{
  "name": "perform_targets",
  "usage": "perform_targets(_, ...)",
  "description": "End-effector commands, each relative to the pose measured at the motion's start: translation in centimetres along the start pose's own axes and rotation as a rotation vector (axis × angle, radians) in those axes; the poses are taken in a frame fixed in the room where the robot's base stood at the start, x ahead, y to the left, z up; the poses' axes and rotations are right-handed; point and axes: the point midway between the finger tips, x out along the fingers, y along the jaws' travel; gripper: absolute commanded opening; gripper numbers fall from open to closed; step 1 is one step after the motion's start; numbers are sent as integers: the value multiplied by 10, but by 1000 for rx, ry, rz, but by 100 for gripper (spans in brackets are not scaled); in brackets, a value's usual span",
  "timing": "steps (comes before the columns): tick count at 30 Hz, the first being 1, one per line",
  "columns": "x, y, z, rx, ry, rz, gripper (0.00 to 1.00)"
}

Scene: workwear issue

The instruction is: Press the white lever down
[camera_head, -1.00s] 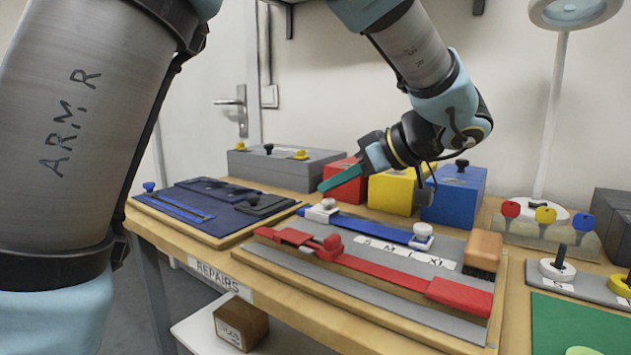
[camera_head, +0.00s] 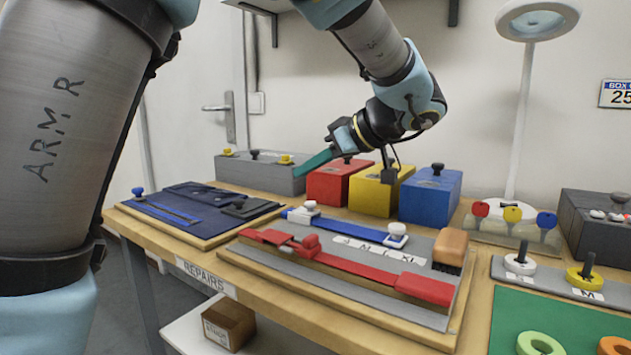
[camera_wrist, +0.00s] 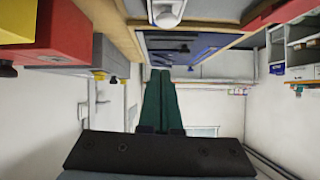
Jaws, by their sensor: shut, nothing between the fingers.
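Two white fittings sit on the blue strip (camera_head: 350,227) of the grey board: a white block with a round knob (camera_head: 303,209) at its left end, and a white round-topped piece (camera_head: 396,236) further right. I cannot tell for certain which is the white lever. My gripper (camera_head: 298,174) has teal fingers, pressed together and empty, pointing left in the head view. It hangs above and apart from the left white fitting. In the wrist view the shut fingers (camera_wrist: 160,75) point up the picture, and a white fitting (camera_wrist: 167,12) shows at the top edge.
A red strip with a red clamp (camera_head: 305,245) lies in front of the blue one. Red (camera_head: 335,182), yellow (camera_head: 376,192) and blue (camera_head: 428,198) boxes stand behind. A brown-topped brush (camera_head: 451,246) stands at the board's right end. A dark blue mat (camera_head: 180,222) lies left.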

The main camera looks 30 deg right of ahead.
Motion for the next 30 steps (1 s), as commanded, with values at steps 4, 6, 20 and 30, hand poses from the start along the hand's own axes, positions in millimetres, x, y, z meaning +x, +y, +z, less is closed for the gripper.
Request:
perform_targets(4,-25,1,5,1,-1,3,0)
perform_targets(6,-37,2,7,1,-1,3,0)
perform_targets(20,-96,2,18,1,0,0,0)
perform_targets(30,-98,1,18,0,-1,-1,0)
